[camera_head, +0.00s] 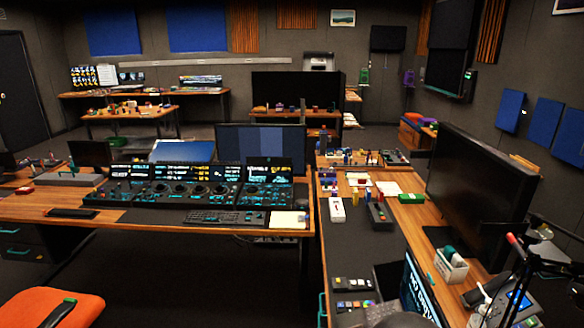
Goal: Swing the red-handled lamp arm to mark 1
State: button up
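A thin black jointed arm with a red end (513,240) stands at the right edge of the right-hand desk, in front of the large dark monitor; it looks like the red-handled lamp arm. Its lower rods run down toward the bottom right corner, and its base is cut off or hidden. I cannot make out mark 1 or any other numbered mark. I do not see my gripper in this view.
The right-hand desk (415,215) holds a large dark monitor (480,190), a white bin (451,266), a tilted lit screen (421,290) and small button panels (353,284). A console desk (60,205) stands left. An orange chair (40,307) is at bottom left. Dark floor lies between.

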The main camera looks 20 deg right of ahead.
aim_at(532, 262)
jog(key=k+l, duration=0.15)
jog(key=l, duration=0.25)
jog(key=k+l+u, duration=0.1)
jog(key=l, duration=0.3)
jog(key=k+l, duration=0.15)
jog(key=l, duration=0.25)
jog(key=k+l, duration=0.15)
jog(key=l, duration=0.2)
jog(key=k+l+u, duration=0.1)
jog(key=l, duration=0.3)
jog(key=k+l, duration=0.2)
jog(key=l, duration=0.15)
jog(key=k+l+u, duration=0.1)
jog(key=l, duration=0.3)
jog(key=k, duration=0.1)
